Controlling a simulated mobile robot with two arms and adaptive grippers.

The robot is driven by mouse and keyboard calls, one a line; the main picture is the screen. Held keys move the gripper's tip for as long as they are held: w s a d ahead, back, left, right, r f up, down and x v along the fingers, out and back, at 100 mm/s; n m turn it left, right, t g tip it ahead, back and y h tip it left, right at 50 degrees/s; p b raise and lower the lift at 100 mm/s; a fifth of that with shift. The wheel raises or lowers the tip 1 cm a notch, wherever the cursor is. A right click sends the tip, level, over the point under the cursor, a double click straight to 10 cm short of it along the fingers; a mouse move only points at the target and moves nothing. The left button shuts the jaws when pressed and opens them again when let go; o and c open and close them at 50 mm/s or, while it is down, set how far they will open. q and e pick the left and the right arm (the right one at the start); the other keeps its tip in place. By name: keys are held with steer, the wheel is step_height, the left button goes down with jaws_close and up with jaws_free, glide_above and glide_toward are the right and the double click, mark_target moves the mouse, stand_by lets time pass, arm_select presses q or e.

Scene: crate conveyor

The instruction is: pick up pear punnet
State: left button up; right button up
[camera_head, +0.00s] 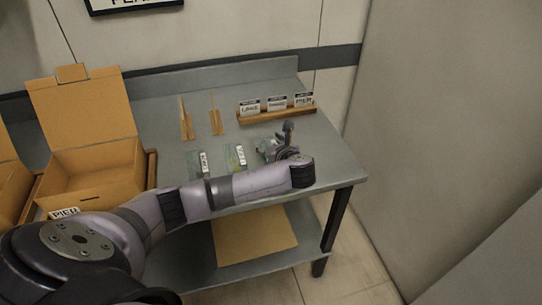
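Small clear punnets with white labels lie in a row on the grey table (222,188). One punnet (198,163) is at the left of the row and another punnet (235,158) is in the middle. Their labels are too small to read, so I cannot tell which one is pear. My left gripper (277,143) is at the right end of the row, low over the table. A greenish clear shape beside it looks like a third punnet, mostly hidden by the gripper. Whether the fingers are open or touch it does not show. My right gripper is not in view.
An open cardboard box (95,168) with a raised lid stands at the left of the table. Two thin upright wooden pieces and a wooden rack (277,115) with several label cards stand behind the punnets. A flat brown sheet (252,236) lies on the lower shelf.

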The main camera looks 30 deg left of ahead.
arm_select(q)
steer(key=c, duration=0.6)
steer(key=shift+r, duration=0.1)
